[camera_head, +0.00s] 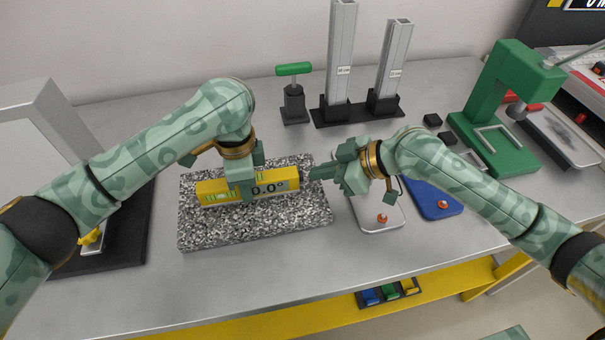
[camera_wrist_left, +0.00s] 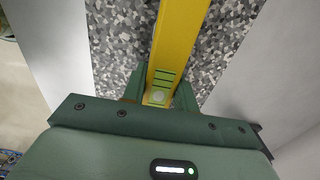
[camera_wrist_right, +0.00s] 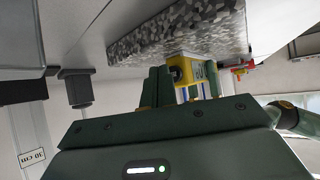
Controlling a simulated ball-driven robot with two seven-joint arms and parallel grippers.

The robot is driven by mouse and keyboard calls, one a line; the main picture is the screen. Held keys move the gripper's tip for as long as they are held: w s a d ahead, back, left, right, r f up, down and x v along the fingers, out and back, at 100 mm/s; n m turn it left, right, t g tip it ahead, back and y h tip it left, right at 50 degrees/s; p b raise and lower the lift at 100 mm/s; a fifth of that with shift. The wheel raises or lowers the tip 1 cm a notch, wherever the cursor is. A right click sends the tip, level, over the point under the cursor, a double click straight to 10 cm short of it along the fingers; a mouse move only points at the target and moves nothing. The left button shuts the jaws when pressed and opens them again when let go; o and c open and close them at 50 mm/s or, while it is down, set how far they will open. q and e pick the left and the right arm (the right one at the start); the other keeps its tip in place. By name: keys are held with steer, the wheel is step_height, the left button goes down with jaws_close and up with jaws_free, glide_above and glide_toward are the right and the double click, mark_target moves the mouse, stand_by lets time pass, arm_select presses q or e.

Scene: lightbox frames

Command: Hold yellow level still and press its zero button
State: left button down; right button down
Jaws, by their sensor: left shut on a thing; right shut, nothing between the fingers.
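The yellow level (camera_head: 215,187) lies along the speckled stone slab (camera_head: 205,232), and its display reads 0.0°. My left gripper (camera_head: 243,188) is shut across the level's middle from above; the left wrist view shows the yellow body (camera_wrist_left: 180,35) between the fingers. My right gripper (camera_head: 316,172) is shut and empty, its fingertips just off the level's right end. In the right wrist view the level's yellow end face (camera_wrist_right: 180,68) with a dark round spot appears just beyond the right fingers (camera_wrist_right: 157,85). I cannot tell whether they touch. I cannot make out the zero button for sure.
A white plate (camera_head: 366,216) and a blue plate (camera_head: 428,196), each with a red knob, lie right of the slab. A green-handled tool (camera_head: 293,95), two metal columns (camera_head: 341,55) and a green press (camera_head: 500,110) stand behind. The grey tabletop in front is clear.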

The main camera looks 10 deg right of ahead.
steer(key=shift+d, duration=0.3)
steer(key=shift+d, duration=2.4)
arm_select(q)
steer(key=c, duration=1)
jaws_free()
